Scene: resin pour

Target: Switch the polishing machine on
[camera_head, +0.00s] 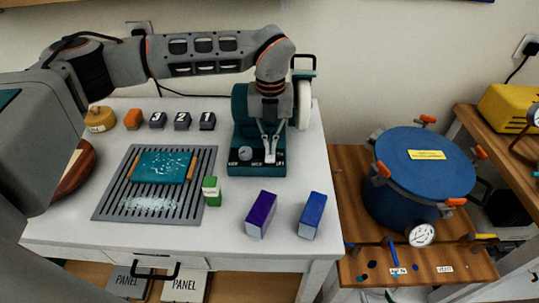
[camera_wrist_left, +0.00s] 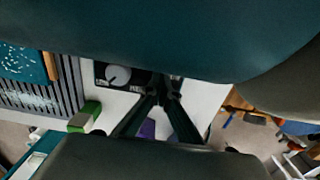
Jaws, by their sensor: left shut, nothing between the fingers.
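The polishing machine (camera_head: 262,172) is a teal unit with a white wheel (camera_head: 303,104) on its right side, at the back right of the white table. Its dark front panel carries a light grey round knob (camera_head: 245,153), which also shows in the left wrist view (camera_wrist_left: 118,75). My left gripper (camera_head: 269,158) is shut and empty, pointing down at the panel just right of the knob. In the left wrist view its fingertips (camera_wrist_left: 161,88) meet over the panel's right part. They hide whatever is under them, and I cannot tell whether they touch it. My right gripper is not in view.
A slotted grey tray (camera_head: 110,205) with a teal slab (camera_head: 163,168) lies left. A green block (camera_head: 211,191), purple box (camera_head: 261,214) and blue box (camera_head: 312,215) stand in front of the machine. A blue pot (camera_head: 418,170) stands on a lower wooden surface at right.

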